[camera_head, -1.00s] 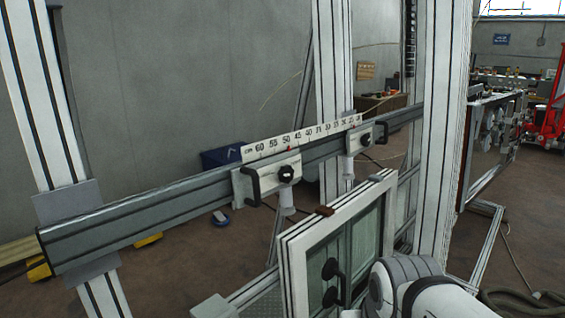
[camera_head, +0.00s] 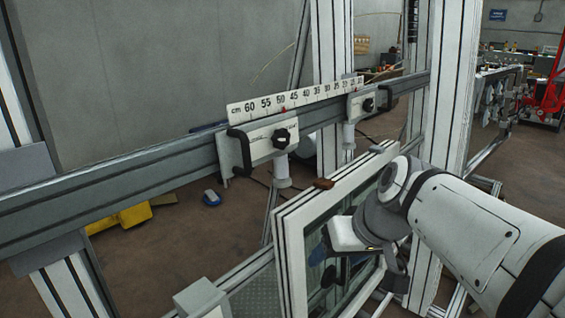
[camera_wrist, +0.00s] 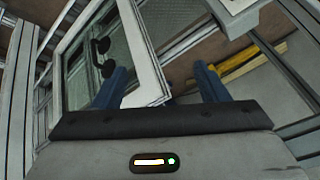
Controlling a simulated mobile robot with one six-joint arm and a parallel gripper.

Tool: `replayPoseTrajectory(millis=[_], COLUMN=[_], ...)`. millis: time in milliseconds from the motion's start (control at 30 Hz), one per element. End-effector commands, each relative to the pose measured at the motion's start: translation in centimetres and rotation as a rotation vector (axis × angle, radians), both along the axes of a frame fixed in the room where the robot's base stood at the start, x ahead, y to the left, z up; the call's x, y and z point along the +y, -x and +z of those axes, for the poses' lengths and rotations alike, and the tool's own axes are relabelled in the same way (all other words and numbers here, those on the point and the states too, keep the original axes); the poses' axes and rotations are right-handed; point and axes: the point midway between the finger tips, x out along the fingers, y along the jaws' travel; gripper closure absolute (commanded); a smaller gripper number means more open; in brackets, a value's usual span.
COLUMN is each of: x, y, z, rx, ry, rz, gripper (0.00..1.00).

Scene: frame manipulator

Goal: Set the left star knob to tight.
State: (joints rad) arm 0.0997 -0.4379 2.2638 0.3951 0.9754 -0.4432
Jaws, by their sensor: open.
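The left star knob (camera_head: 281,138) is black and sits on the front of the left white slide block on the grey rail. A similar right star knob (camera_head: 368,104) is on the block farther along. The fingers are partly hidden there. The wrist view shows neither star knob.
A white-framed window (camera_head: 290,256) with black handles stands below the rail (camera_head: 120,180). A black handle (camera_head: 238,150) sticks out left of the left knob. A white cm scale (camera_head: 245,111) runs above. White posts (camera_head: 332,60) stand behind. The space before the left knob looks clear.

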Motion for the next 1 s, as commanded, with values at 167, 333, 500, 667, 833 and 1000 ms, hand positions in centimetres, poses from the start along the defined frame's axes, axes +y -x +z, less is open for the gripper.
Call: replayPoseTrajectory(millis=[167, 333, 500, 667, 833, 1000], x=[2.2, 3.2, 2.8, 1.9, 1.3, 2.5], y=[-6.3, -11.8, -16.0, -18.2, -19.0, -20.0], z=[0.0, 2.9, 6.5, 9.5, 11.4, 12.0], rx=[-0.196, -0.464, -0.770, -1.002, -1.126, -1.145], ry=[-0.159, -0.271, -0.326, -0.332, -0.326, -0.326], rz=[0.166, 0.319, 0.440, 0.504, 0.529, 0.537], gripper=[0.33, 0.33, 0.33, 0.33, 0.33, 0.33])
